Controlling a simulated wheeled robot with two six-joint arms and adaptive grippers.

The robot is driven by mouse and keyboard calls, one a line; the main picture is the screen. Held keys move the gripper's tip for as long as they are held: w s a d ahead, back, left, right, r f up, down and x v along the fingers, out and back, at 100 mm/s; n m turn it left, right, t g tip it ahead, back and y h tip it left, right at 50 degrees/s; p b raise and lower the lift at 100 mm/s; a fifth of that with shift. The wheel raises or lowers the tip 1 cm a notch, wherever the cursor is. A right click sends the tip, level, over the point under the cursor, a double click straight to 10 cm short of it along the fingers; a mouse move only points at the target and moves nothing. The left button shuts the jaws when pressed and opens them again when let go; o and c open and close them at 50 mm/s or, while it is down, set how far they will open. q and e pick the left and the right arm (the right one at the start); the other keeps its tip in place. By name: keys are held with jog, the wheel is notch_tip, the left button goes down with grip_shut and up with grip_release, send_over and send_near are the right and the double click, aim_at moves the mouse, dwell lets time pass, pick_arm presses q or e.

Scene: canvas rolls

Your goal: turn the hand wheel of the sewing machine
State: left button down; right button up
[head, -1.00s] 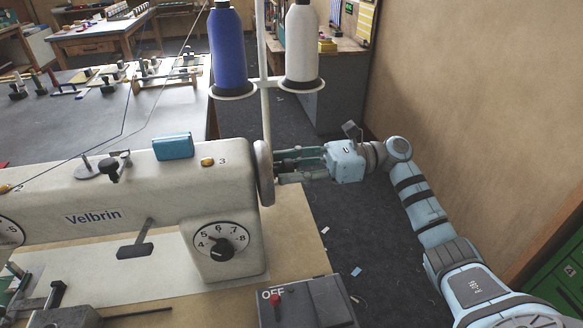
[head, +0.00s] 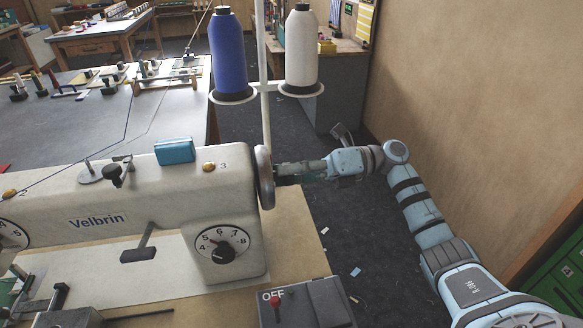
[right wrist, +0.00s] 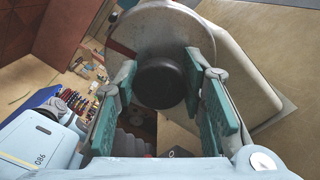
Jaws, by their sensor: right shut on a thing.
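The cream sewing machine (head: 130,200), marked Velbrin, lies across the left of the head view. Its grey hand wheel (head: 264,178) stands edge-on at the machine's right end. The wheel face (right wrist: 195,35) fills the top of the right wrist view, with a red mark at its upper left and a black hub (right wrist: 160,82) in the middle. My right gripper (head: 279,174) is level with the wheel, coming from the right. Its two teal-padded fingers (right wrist: 158,90) lie on either side of the hub and are shut on it. My left gripper is not in view.
A blue thread cone (head: 229,55) and a white thread cone (head: 301,45) stand on a rack behind the wheel. A switch box (head: 322,302) marked OFF sits in front. A blue block (head: 174,151) lies on the machine. The floor right of the wheel is open.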

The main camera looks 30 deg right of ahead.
jog(key=m+p, duration=0.2)
jog(key=m, duration=0.2)
jog(key=shift+r+m, duration=0.1)
jog(key=shift+m, duration=0.2)
jog(key=m+p, duration=0.3)
jog(key=m, duration=0.2)
jog(key=shift+w, duration=0.1)
jog(key=m+p, duration=0.1)
jog(key=m, duration=0.2)
jog(key=m+p, duration=0.2)
jog(key=shift+f+m, duration=0.2)
jog(key=shift+m, duration=0.2)
jog(key=m+p, duration=0.1)
jog(key=m, duration=0.1)
jog(key=m+p, duration=0.1)
jog(key=m, duration=0.1)
jog(key=shift+a+f, duration=0.1)
jog(key=shift+f, duration=0.1)
jog(key=shift+f+m, duration=0.1)
jog(key=shift+m, duration=0.2)
jog(key=o, duration=1.1)
jog(key=shift+a, duration=0.15)
jog(key=shift+o, duration=0.2)
